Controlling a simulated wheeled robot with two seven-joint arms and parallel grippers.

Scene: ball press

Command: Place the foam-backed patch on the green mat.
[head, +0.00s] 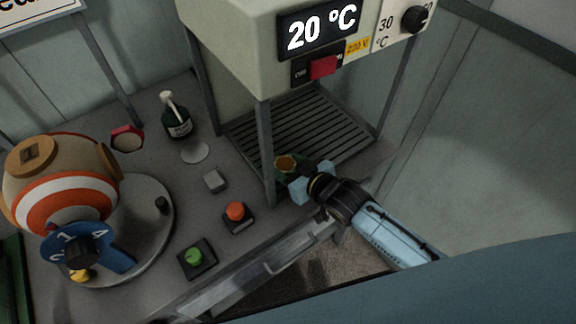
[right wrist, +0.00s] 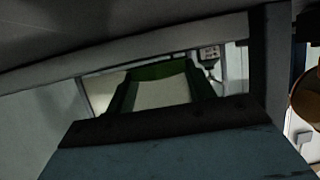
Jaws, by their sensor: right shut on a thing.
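My right gripper (head: 297,178) is at the front of the bench, just right of the near press leg. Its light blue fingers are shut on a small piece with an orange-brown face and a dark green edge, which looks like the foam-backed patch (head: 286,163). The fingers hide part of it, and I cannot tell whether it touches the bench. I cannot make out a green mat for certain in the head view. My left gripper is not in view.
The heat press (head: 235,45) reads 20 °C and stands over a slatted grate (head: 310,128). A striped ball (head: 62,185) sits on a round turntable (head: 155,225). A red-rimmed piece (head: 127,138), bottle (head: 177,120), orange button (head: 236,211) and green button (head: 194,256) stand between.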

